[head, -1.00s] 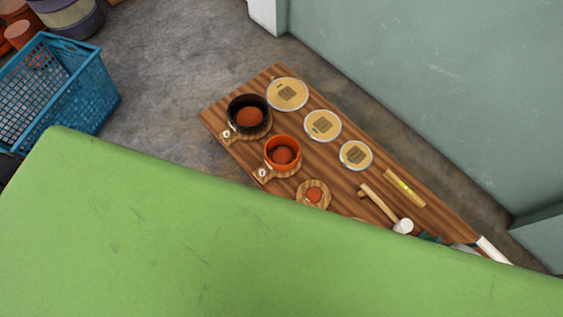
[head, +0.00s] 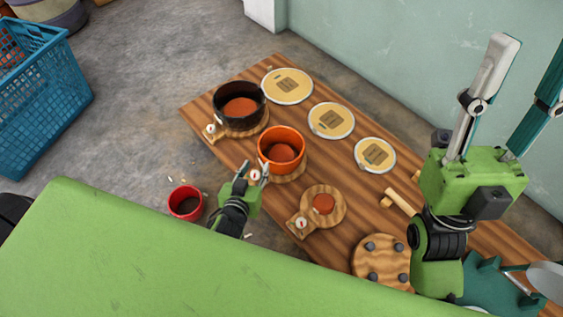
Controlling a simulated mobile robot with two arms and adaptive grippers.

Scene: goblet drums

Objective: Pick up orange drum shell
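The orange drum shell (head: 268,155) is an open cylinder, upright on a small round wooden board near the middle of the wooden table (head: 228,155). A brown-red round surface shows inside it. My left gripper (head: 254,170) is just in front of and below the shell in the picture. Its two grey fingers are apart, one on each side of the white dial on the board's handle. I see no contact with the shell. My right gripper (head: 528,60) is large at the right, pointing up, fingers spread and empty, one partly cut off by the frame.
A black drum shell (head: 226,105) stands left of the orange one. Pale discs (head: 332,120) line the back. A round wooden board (head: 345,205) and a pegged disc (head: 383,265) lie to the right. A red cup (head: 173,197) and blue crate (head: 50,105) are at left.

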